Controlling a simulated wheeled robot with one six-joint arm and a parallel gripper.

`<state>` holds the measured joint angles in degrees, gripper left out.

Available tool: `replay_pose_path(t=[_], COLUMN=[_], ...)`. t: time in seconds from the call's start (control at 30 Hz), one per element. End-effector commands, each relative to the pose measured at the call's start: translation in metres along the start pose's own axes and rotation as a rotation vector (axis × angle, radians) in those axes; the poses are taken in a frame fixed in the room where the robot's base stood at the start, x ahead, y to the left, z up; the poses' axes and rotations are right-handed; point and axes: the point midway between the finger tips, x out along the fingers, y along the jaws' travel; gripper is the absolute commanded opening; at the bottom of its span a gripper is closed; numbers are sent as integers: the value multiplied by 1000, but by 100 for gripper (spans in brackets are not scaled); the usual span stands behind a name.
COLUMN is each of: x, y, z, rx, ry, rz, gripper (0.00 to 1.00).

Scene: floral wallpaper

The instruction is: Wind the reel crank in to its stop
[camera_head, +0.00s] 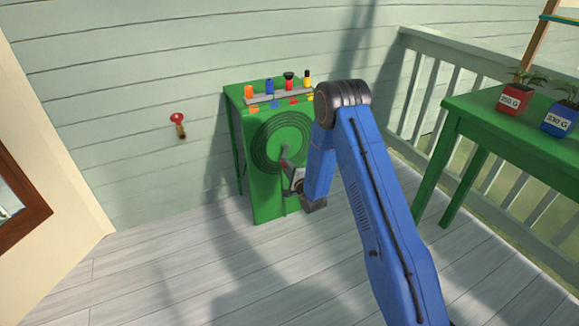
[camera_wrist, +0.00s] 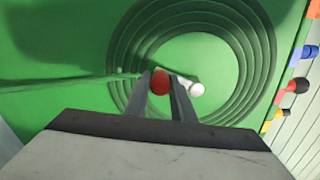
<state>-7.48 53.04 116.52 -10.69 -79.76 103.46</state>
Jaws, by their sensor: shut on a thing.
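The reel (camera_head: 265,140) is a set of dark green coiled rings on the front of a green cabinet. In the wrist view the rings (camera_wrist: 245,45) surround a plain green disc. The crank's red knob (camera_wrist: 160,82) sits between the two grey fingers of my gripper (camera_wrist: 165,76), which is shut on it.
The green cabinet (camera_head: 262,205) carries coloured fittings (camera_head: 270,87) on top. A red-handled tap (camera_head: 178,122) is on the wall at left. A green table (camera_head: 480,110) with potted plants stands right, by the railing (camera_head: 410,90). The deck floor (camera_head: 180,270) in front is clear.

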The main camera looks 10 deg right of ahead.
Motion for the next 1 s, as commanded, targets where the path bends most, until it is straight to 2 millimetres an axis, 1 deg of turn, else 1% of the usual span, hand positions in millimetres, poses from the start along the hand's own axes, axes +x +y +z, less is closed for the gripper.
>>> replay_pose_path(t=[0.17, 0.5, 0.8, 1.0], x=[-1, -1, -1, -1], y=[-2, -14, -28, -35], z=[12, 31, 42, 47], rx=[166, 488, 744, 867], ry=[0, 0, 0, 0], rz=[3, 3, 2, 3], gripper=[0, 0, 0, 0])
